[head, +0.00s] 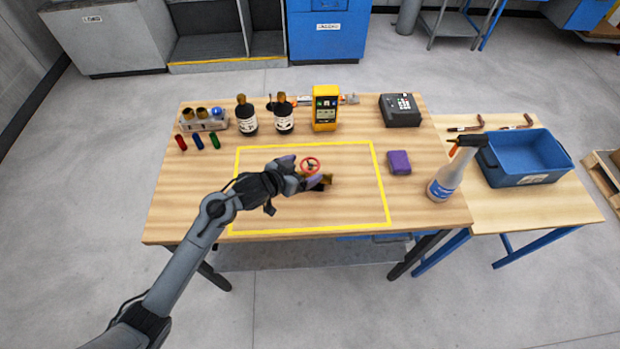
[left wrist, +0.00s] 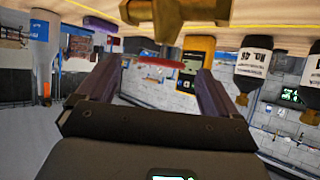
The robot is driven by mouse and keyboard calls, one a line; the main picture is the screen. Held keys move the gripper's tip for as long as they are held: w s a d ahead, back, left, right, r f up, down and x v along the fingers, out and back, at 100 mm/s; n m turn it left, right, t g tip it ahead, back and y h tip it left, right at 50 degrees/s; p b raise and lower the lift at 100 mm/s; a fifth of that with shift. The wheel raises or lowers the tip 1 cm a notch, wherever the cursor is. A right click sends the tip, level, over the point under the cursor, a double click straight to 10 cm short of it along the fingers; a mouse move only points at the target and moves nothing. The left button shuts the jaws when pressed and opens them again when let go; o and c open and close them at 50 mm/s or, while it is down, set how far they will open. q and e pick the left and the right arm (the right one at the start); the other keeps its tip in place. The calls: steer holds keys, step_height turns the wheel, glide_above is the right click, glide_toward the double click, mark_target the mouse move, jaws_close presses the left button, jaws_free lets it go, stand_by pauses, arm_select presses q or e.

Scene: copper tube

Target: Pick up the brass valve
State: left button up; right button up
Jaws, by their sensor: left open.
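The brass valve with its red handwheel (head: 310,165) stands inside the yellow outline on the wooden table. Part of its brass body (head: 326,180) shows just past my fingers; the rest is hidden behind my gripper. My left gripper (head: 304,173) is open, with its fingers at the valve. In the left wrist view, the picture is upside down. The brass body (left wrist: 166,16) is at the top edge, and the red handwheel (left wrist: 155,62) shows edge-on between the spread fingertips of my left gripper (left wrist: 163,64). I cannot tell whether the fingers touch it. My right gripper is not in view.
A purple block (head: 399,162) and spray bottle (head: 447,179) stand right of the outline. Dark bottles (head: 284,118), a yellow meter (head: 325,113) and a black device (head: 400,110) line the back. A blue bin (head: 525,158) sits on the side table. The outline's right part is clear.

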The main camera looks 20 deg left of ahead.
mark_target(310, 165)
arm_select(q)
steer(key=shift+b+x, duration=0.35)
steer(key=shift+x, duration=1.95)
steer(key=shift+a, duration=0.15)
steer(key=shift+c, duration=0.3)
jaws_close()
steer(key=shift+r, duration=0.2)
